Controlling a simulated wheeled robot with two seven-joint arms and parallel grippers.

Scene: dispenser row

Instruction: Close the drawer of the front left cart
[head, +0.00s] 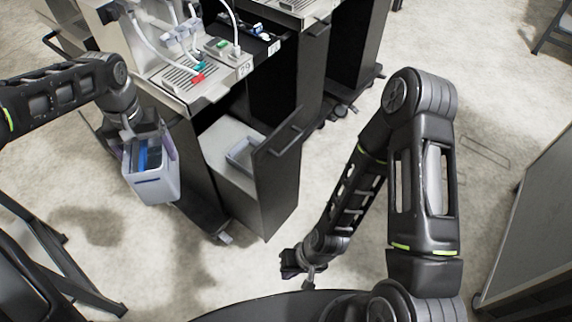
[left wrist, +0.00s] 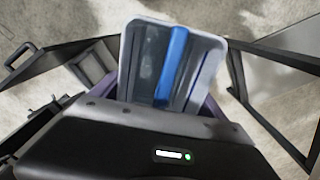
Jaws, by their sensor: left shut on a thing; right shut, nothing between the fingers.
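The front left cart (head: 188,140) is dark with a light top, and its drawer (head: 279,170) stands pulled out. The drawer has a black front panel with a bar handle (head: 287,140), and a light tray sits inside it. My left gripper (head: 142,135) is shut on a pale bin (head: 153,184) with a blue thing inside, held beside the cart's left side. The bin also shows in the left wrist view (left wrist: 205,72), where the fingertips are hidden. My right gripper (head: 298,266) is shut and empty, low in front of the drawer and apart from it.
Taps with hoses and red and green pieces are on the cart top. More carts (head: 350,50) stand behind. A dark frame (head: 55,245) is at the lower left and a grey panel (head: 530,225) at the right edge. Floor right of the drawer is clear.

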